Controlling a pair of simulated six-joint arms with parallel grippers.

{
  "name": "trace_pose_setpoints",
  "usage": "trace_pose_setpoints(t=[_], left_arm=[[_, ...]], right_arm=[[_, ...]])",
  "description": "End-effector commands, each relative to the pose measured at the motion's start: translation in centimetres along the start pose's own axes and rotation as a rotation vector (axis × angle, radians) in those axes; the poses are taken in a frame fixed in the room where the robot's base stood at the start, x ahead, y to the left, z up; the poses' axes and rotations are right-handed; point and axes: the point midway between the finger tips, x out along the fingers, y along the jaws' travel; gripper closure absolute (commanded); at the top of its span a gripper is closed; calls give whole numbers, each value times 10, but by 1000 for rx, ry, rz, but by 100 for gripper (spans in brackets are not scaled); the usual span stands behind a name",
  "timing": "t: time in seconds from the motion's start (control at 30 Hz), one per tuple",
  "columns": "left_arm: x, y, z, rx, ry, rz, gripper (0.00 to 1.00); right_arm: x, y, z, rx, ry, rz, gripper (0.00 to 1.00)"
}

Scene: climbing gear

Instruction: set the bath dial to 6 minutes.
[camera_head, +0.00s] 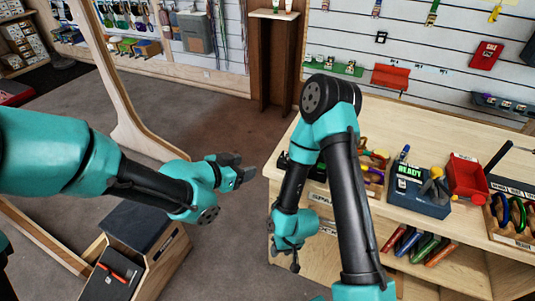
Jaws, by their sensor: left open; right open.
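A dark blue-grey box with a green READY display (418,193), apparently the bath, sits on the wooden bench at right. A yellow-handled item stands at its top right. I cannot make out its dial or the minute setting at this size. My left gripper (244,174) is open and empty over the floor, left of the bench and well apart from the box. My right gripper (294,262) is open and points down by the bench's front left edge, left of and lower than the box. Its fingers are small and partly hard to see.
The wooden bench (462,226) carries a red bin (467,177) right of the box and a rack with coloured rings at far right. Several coloured items lie on a shelf below. My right arm hides part of the bench top. Open floor (200,112) lies at left.

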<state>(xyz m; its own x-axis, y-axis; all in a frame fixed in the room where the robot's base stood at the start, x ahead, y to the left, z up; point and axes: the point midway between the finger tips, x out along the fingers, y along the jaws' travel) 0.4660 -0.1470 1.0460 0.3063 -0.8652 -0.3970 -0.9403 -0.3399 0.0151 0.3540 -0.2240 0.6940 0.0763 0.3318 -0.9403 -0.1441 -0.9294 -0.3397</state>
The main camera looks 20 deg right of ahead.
Motion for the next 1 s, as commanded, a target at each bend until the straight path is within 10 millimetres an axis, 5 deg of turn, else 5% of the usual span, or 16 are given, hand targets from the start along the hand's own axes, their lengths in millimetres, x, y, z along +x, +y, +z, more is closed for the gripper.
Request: trace_pose_setpoints(t=[0.57, 1.0], left_arm=[[8, 7, -10, 23, 15, 16, 45], [68, 8, -10, 23, 14, 17, 45]], right_arm=[[0, 0, 0, 1, 0, 0, 58], [0, 0, 0, 0, 0, 0, 58]])
